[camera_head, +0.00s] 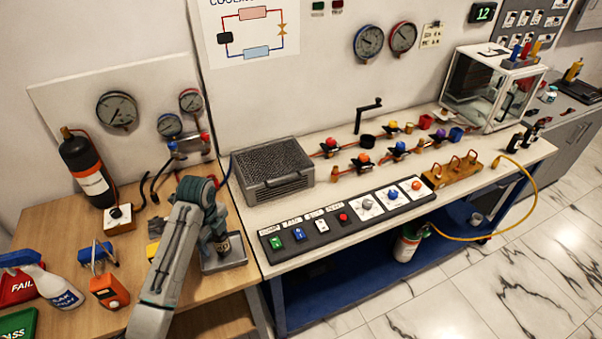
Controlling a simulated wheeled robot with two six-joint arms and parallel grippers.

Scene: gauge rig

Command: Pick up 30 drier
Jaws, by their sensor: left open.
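My left arm reaches over the wooden table, and my left gripper (221,240) points down at a small grey tray (232,264) near the table's right edge. The gripper is open. A small dark piece with a pale brownish mark (223,246) shows at the fingertips, just above or in the tray. It may be the 30 drier, but no number can be read, and I cannot tell whether the fingers touch it. The arm hides part of the tray. My right gripper is not in view.
A black cylinder (88,172), an orange device (109,291), a spray bottle (55,287) and a red FAIL tray (18,287) stand to the left. The right bench holds a grey mesh box (272,168), a switch panel (345,216) and several valves (362,159).

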